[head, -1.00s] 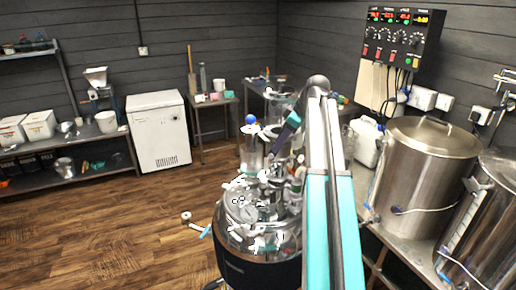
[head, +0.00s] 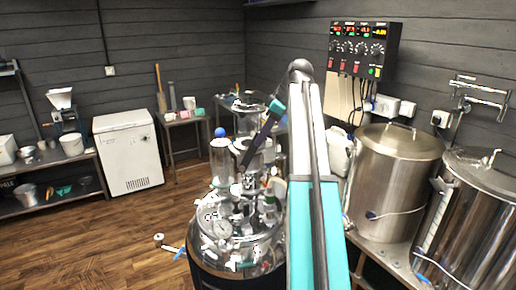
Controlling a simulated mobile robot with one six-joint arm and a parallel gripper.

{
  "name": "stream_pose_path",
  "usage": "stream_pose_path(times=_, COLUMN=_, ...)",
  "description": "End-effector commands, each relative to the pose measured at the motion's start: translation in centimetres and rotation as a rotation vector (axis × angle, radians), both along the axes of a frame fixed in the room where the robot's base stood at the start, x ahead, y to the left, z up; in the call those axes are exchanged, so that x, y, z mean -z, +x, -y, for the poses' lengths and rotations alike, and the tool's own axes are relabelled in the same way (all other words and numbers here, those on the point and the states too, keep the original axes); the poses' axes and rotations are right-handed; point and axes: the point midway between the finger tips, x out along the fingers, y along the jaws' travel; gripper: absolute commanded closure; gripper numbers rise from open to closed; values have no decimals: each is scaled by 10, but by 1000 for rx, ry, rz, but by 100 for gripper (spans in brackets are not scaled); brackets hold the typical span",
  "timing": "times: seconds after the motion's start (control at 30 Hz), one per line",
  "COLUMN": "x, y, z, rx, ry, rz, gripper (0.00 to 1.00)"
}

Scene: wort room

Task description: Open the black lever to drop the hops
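A shiny steel vessel (head: 235,245) stands in front of me, with clear glass cylinders, pipes and small valves on top. A glass cylinder (head: 222,165) rises at its left, with a blue ball (head: 220,132) above it. A round gauge (head: 222,228) sits on the vessel's front. My gripper (head: 245,164) points down and to the left over the glass and pipes, at the end of my dark wrist link. Its fingers are too small and dark to tell open from shut, or whether they touch anything. I cannot make out the black lever among the crowded fittings.
Large steel kettles (head: 397,185) stand on a bench at the right, below a control box (head: 363,50). A white freezer (head: 128,152) and shelving (head: 55,200) stand at the left. A blue-handled valve (head: 180,253) juts from the vessel's left. The wooden floor at left is clear.

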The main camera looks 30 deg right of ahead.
Motion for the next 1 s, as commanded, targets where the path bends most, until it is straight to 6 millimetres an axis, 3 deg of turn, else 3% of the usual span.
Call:
stream_pose_path(times=0.3, x=-36, y=-12, z=12, rx=0, ry=0, rz=1, gripper=69)
stream_pose_path(times=0.73, x=-43, y=-16, z=13, rx=-1, ry=0, rz=1, gripper=69)
stream_pose_path(times=0.77, x=-43, y=-16, z=13, rx=-1, ry=0, rz=1, gripper=70)
stream_pose_path(times=0.93, x=-45, y=-15, z=14, rx=5, ry=-1, rz=2, gripper=99)
stream_pose_path(times=1.0, x=-51, y=-10, z=16, rx=37, ry=-5, rz=7, gripper=100)
